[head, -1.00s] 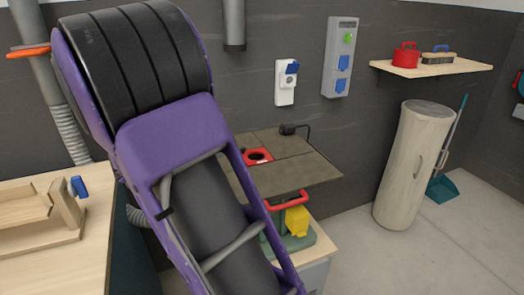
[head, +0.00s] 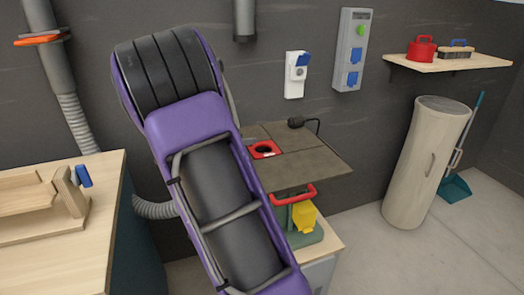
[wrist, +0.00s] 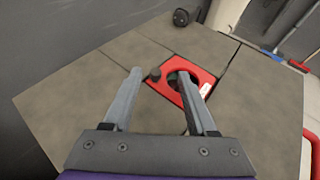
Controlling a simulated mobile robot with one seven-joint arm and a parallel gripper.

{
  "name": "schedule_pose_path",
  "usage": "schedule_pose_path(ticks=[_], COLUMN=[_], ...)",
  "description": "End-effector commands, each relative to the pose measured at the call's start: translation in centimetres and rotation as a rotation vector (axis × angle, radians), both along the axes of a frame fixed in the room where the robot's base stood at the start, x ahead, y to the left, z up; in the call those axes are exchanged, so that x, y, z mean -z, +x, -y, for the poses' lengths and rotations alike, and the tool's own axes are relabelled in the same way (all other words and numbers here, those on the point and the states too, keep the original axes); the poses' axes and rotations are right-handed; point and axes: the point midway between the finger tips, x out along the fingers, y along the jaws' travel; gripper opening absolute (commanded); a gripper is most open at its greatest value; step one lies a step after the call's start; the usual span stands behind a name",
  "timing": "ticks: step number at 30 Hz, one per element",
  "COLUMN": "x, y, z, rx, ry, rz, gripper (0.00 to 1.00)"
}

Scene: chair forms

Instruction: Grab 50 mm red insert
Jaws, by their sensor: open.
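A red square insert (head: 270,149) with a dark round hole sits in the top of a brown-grey machine table (head: 315,165) in the head view. The same insert (wrist: 203,77) is near the middle of the wrist view, with a white label at its right corner. My gripper (wrist: 158,74) is open above the table, its two fingers apart and nothing held. The right finger overlaps the hole and hides part of the insert. A small dark round piece (wrist: 155,74) shows between the fingertips at the insert's left edge. In the head view my gripper is hidden behind my arm.
A black plug with a cable (head: 297,123) lies at the table's back edge. A red handle (head: 293,196) and a yellow part (head: 304,215) are below its front. A wooden workbench (head: 60,255) stands left, a pale cylinder (head: 425,165) right.

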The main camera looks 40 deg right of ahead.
Motion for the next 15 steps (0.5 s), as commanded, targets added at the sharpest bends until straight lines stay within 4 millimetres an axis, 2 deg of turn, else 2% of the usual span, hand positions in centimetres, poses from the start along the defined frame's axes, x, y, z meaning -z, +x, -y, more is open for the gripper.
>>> schedule_pose_path(ticks=[5,11,15], x=[0.6,2.3,2.8], y=[0.4,1.6,2.1], z=[0.7,2.8,4.1], rx=[0.002,0.003,0.002], ry=[-0.001,-0.002,-0.001], rz=[0.000,-0.002,0.000], gripper=[0.57,0.57,0.57])
